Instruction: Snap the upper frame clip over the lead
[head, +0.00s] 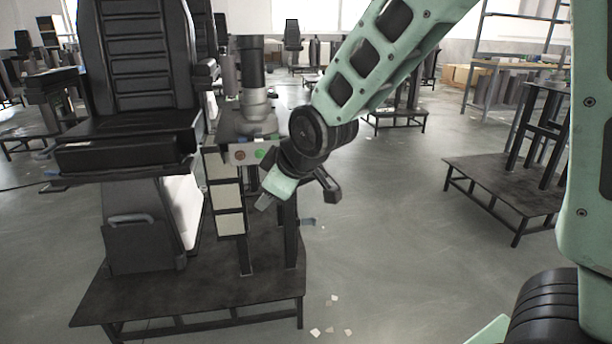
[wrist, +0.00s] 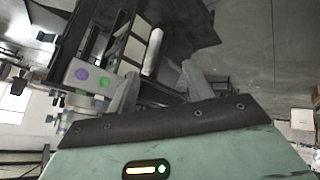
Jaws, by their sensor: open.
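My gripper (head: 272,202) hangs in front of the lift column's frame, just below the button box (head: 248,154). In the wrist view its two fingers (wrist: 158,88) stand apart with nothing gripped. Beyond them a pale, rounded tube-like piece (wrist: 152,52) runs beside white panels; I cannot tell whether it is the lead. A small blue-grey tab (head: 308,221) sticks out from the right post, below and right of my gripper; it may be a clip. The upper frame clip is not clearly seen, perhaps hidden behind my wrist.
A black seat (head: 128,158) stands left of the column on the same dark platform (head: 190,300). A second platform (head: 500,190) stands at the right, with shelving behind. Small pale scraps (head: 333,331) lie on the floor.

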